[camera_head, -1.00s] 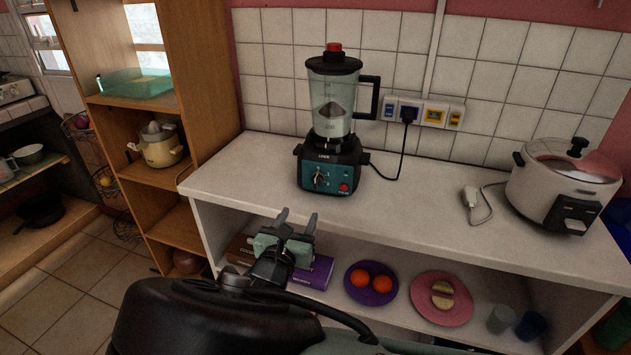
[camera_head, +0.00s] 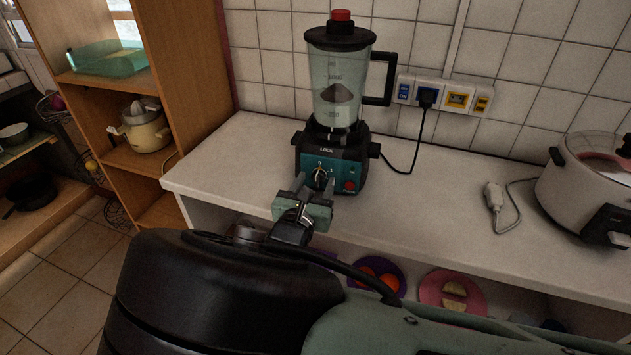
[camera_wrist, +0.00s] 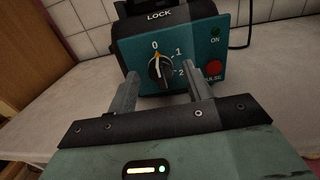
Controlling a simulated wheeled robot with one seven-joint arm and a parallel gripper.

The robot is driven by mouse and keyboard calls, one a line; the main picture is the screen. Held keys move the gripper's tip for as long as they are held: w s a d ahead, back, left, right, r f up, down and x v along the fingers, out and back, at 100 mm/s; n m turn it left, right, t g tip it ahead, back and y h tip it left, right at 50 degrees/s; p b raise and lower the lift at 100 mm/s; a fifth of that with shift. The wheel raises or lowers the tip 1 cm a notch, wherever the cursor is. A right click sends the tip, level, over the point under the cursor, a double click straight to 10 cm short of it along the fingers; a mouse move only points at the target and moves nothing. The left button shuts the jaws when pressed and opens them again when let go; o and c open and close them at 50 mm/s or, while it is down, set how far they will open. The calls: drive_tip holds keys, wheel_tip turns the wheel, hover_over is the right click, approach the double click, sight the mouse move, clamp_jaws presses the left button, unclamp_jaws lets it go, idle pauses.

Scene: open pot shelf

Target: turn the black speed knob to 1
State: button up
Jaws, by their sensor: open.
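The blender (camera_head: 338,95) stands on the white counter, with a clear jug, a black lid and a red cap. Its teal front panel shows best in the wrist view (camera_wrist: 200,50). The black speed knob (camera_wrist: 161,70) sits on this panel, with marks 0, 1 and 2 around it. Its pale pointer line points up to the 0. My gripper (camera_head: 318,183) is in front of the panel, and in the wrist view (camera_wrist: 162,78) its two fingers are apart, one to each side below the knob. The fingers hold nothing, and I cannot tell whether they touch the panel.
A red pulse button (camera_wrist: 214,68) is right of the knob. The blender's black cord runs to a wall socket (camera_head: 428,95). A white cooker (camera_head: 585,185) stands at the right of the counter (camera_head: 440,215). A wooden shelf (camera_head: 185,70) is at the left.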

drive_tip(key=shift+c, duration=0.2)
drive_tip(key=c, duration=0.9)
drive_tip(key=shift+m, duration=0.3)
drive_tip(key=m+b, duration=0.1)
drive_tip(key=m, duration=0.4)
drive_tip(key=shift+f+m, duration=0.1)
drive_tip(key=shift+m, duration=0.2)
drive_tip(key=m+b, duration=0.2)
drive_tip(key=m, duration=0.3)
drive_tip(key=shift+s, duration=0.1)
drive_tip(key=shift+m, duration=0.4)
drive_tip(key=o, duration=0.9)
